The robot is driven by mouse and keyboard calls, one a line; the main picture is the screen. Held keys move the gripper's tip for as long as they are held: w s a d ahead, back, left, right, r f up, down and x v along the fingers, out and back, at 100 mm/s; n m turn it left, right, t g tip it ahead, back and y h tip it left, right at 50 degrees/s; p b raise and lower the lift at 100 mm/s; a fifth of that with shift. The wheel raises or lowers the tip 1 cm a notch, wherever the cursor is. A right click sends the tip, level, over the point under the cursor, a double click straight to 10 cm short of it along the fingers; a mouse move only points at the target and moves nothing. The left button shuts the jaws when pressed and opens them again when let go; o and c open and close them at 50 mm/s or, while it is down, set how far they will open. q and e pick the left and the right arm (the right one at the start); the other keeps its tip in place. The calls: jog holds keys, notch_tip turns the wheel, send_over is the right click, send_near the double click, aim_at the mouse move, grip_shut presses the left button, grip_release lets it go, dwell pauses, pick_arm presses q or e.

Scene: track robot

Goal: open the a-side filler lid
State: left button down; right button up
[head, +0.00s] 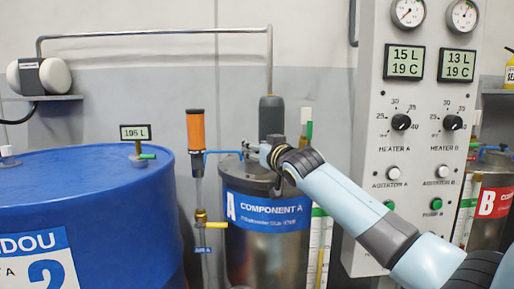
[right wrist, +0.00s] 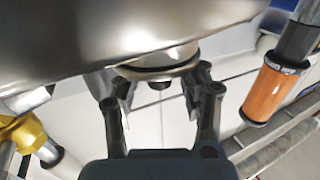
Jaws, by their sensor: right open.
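The A-side tank (head: 265,238), a steel drum with a blue COMPONENT A band, stands in the middle of the head view. My right gripper (head: 252,149) is over its top, and my arm hides much of the tank top there. In the right wrist view my right gripper (right wrist: 156,80) is open, with one finger on each side of a small round metal cap (right wrist: 158,66), which looks like the filler lid. The cap appears shut against the shiny metal surface. I cannot tell whether the fingers touch it. My left gripper is not in view.
An orange-topped cylinder (head: 195,130) stands left of the tank and also shows in the right wrist view (right wrist: 272,92). A brass valve (head: 202,221) is below it. A blue drum (head: 85,190) fills the left; a control panel (head: 405,150) stands right.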

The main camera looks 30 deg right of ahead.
grip_shut()
jog(key=shift+w+f, duration=0.15)
jog(key=shift+f, duration=0.25)
dwell(0.7)
